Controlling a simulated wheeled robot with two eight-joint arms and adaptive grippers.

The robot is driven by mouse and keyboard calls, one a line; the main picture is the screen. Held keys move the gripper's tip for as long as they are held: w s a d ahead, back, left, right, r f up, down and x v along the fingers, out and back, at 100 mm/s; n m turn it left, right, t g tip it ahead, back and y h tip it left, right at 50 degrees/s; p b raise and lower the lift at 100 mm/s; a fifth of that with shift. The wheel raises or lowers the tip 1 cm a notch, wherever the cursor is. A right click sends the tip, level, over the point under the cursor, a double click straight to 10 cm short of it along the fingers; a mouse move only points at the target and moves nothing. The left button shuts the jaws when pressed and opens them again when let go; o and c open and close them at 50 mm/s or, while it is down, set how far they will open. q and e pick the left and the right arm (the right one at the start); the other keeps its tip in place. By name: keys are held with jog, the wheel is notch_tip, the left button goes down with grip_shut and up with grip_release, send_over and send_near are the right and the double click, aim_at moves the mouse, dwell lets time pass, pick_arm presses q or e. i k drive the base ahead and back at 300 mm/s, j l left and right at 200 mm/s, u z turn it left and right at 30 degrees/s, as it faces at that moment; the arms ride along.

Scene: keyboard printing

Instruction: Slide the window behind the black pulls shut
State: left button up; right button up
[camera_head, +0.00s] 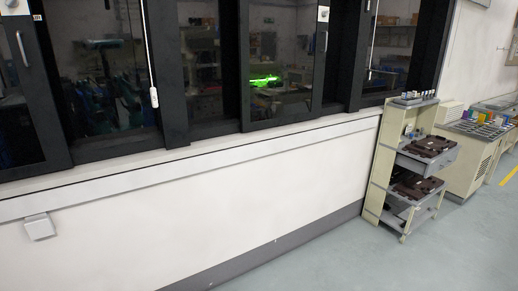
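A row of dark-framed windows (173,75) runs along the white wall in the head view. One pane with a dark frame (245,70) stands at the middle and has a silver handle (326,42) near its right edge. Another pane at the far left has a silver handle (22,48). A light cord with a white end (154,97) hangs in front of the left window, and a similar thin cord (369,75) hangs at the right. I see no clearly black pulls. I cannot tell how far each pane is open. Neither gripper is in view.
A pale sill (200,147) runs under the windows. A beige shelf cart (383,165) with dark trays stands against the wall at right, and a beige cabinet (468,160) stands beyond it. The grey floor (330,255) in front is clear.

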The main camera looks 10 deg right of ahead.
aim_at(283, 44)
jog(key=i+l+z, duration=0.15)
jog(key=i, duration=0.5)
jog(key=i+l+z, duration=0.2)
jog(key=i, duration=0.45)
jog(key=j, duration=0.1)
